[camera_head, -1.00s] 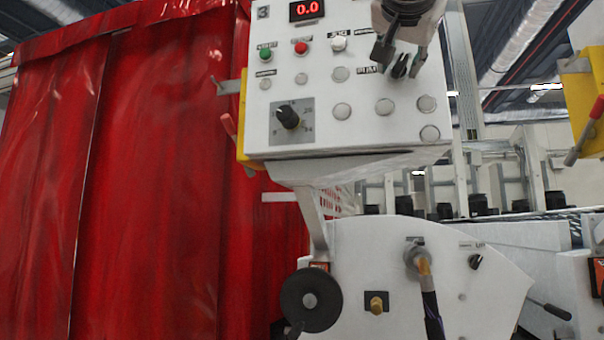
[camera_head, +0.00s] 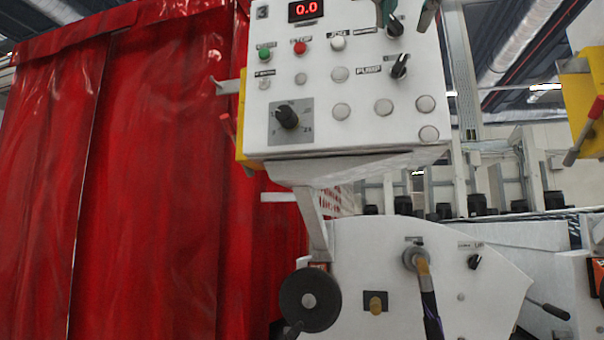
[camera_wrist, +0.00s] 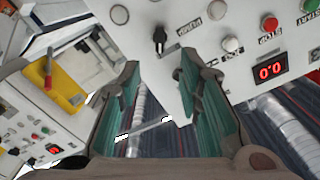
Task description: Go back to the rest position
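My gripper (camera_head: 408,20) shows at the top edge of the head view, in front of the upper right part of the white control panel (camera_head: 360,135). Only its fingertips show there. In the wrist view my gripper (camera_wrist: 156,82) is open, with its two green-lined fingers apart and nothing between them. The black PUMP knob (camera_head: 400,66) stands below the fingertips in the head view, clear of them. The PUMP knob (camera_wrist: 160,40) also shows ahead of the fingers in the wrist view.
The panel has a red 0.0 display (camera_head: 306,10), a green button (camera_head: 265,54), a red button (camera_head: 300,47) and a lower dial (camera_head: 287,116). A red curtain (camera_head: 150,180) fills the left. A black handwheel (camera_head: 309,300) and a cable connector (camera_head: 417,259) lie below.

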